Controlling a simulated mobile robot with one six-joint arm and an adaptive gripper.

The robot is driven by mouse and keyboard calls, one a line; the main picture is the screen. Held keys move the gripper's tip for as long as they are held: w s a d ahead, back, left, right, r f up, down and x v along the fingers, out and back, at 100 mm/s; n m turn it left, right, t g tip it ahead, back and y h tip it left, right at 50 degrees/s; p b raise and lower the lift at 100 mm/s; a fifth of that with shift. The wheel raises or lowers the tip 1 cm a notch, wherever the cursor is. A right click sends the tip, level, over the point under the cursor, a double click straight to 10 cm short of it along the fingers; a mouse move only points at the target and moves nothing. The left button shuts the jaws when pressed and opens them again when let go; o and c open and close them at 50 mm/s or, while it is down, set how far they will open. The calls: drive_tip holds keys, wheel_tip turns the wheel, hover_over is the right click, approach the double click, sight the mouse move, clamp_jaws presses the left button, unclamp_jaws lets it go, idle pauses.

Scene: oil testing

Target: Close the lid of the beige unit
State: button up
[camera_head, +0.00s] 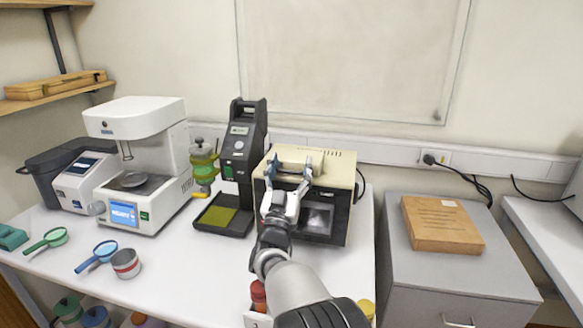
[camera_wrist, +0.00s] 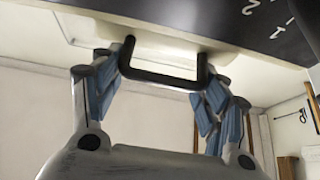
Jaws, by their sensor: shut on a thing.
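The beige unit (camera_head: 340,168) stands at the right end of the white bench, with a beige top and a dark front with a window (camera_head: 318,218). My gripper (camera_head: 289,172) is at the upper front of the unit, left of its middle. In the wrist view, my gripper (camera_wrist: 166,62) has its two blue-padded fingers at the two ends of a black handle (camera_wrist: 160,78), shut on it. The handle is fixed to a pale beige part beside a dark panel with white numerals (camera_wrist: 265,20). The lid's exact angle is hard to tell; my arm hides part of the front.
A black tester (camera_head: 241,150) stands close on the left, beside a green-filled glass vessel (camera_head: 203,165). A white instrument (camera_head: 140,160) is further left. A grey cabinet with a wooden box (camera_head: 440,225) is at the right. The front middle of the bench (camera_head: 195,270) is mostly clear.

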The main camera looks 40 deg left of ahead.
drive_tip(key=shift+w+d+r, duration=0.15)
drive_tip(key=shift+w, duration=0.05)
drive_tip(key=o, duration=1.2)
drive_tip(key=shift+w, duration=0.1)
drive_tip(key=shift+o, duration=0.2)
wheel_tip(320, 180, up, 10)
